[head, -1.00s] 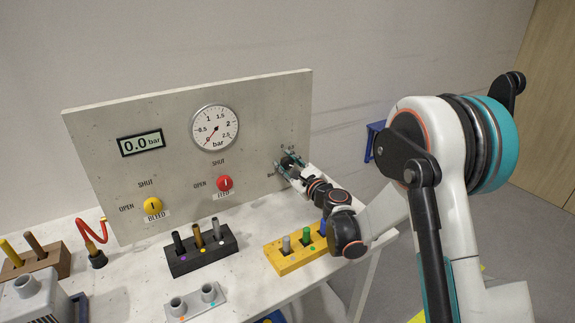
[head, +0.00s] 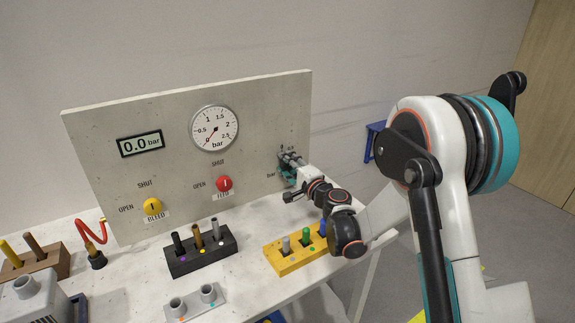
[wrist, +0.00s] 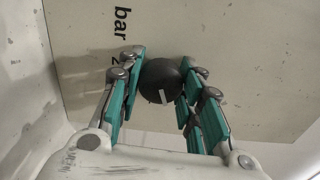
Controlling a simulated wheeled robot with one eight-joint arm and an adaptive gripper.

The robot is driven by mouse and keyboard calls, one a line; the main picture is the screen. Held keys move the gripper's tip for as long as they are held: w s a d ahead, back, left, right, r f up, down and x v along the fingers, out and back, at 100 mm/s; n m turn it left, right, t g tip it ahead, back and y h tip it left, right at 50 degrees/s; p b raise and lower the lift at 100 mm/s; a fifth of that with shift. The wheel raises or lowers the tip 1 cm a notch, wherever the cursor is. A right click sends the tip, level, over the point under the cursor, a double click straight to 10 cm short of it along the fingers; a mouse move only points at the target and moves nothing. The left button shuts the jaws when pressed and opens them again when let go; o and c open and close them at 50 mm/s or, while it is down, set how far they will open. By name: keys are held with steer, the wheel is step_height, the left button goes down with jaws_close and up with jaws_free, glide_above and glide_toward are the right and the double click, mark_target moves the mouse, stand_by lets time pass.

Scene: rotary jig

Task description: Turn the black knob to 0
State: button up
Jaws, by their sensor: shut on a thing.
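The black knob (wrist: 160,82) sits on the panel between my gripper's two teal-padded fingers in the wrist view. Its white mark is on the knob's lower part in that view. My gripper (wrist: 164,74) is shut on the knob, with a finger at each side. The printed "bar" shows sideways in the wrist view, with a digit partly hidden by the left finger.
The grey panel (head: 100,170) carries a gauge (head: 214,128), a display (head: 141,143) reading 0.0 bar, a yellow BLEED knob (head: 152,206) and a red FEED knob (head: 224,184). A black block (head: 190,265) and a yellow block (head: 285,266) with pegs stand on the table below.

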mark_target(282, 132)
steer(key=n, duration=0.6)
steer(key=shift+n, duration=0.3)
steer(key=n, duration=0.6)
steer(key=shift+s+a+n, duration=0.1)
steer(key=shift+n, duration=0.2)
steer(key=o, duration=1.1)
steer(key=shift+c, duration=0.2)
step_height(282, 132, up, 10)
steer(key=shift+r, duration=0.1)
